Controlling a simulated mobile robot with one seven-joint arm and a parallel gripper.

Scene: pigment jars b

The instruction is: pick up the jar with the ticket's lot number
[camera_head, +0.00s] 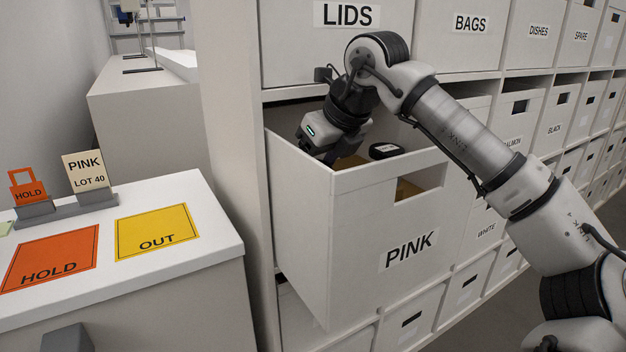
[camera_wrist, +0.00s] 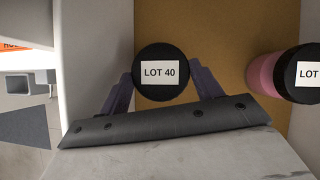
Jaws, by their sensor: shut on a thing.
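The ticket (camera_head: 84,171) on the counter reads PINK, LOT 40. The open drawer (camera_head: 345,230) is labelled PINK. My gripper (camera_head: 330,152) reaches down into it, its fingertips hidden there by the drawer front. In the wrist view my gripper (camera_wrist: 162,88) is shut on a black-lidded jar (camera_wrist: 161,58) whose lid reads LOT 40. Whether this jar is clear of the drawer floor cannot be told. A second jar (camera_head: 386,150) with a black lid stands to the right in the drawer. In the wrist view this pink jar (camera_wrist: 266,73) has a lid reading LOT, its number cut off.
The counter (camera_head: 110,265) at left holds an orange HOLD mat (camera_head: 50,260), a yellow OUT mat (camera_head: 157,232) and an orange HOLD tag (camera_head: 28,188). Shut labelled drawers surround the open one. The LIDS drawer (camera_head: 330,50) is above it. Drawer walls stand close to my gripper.

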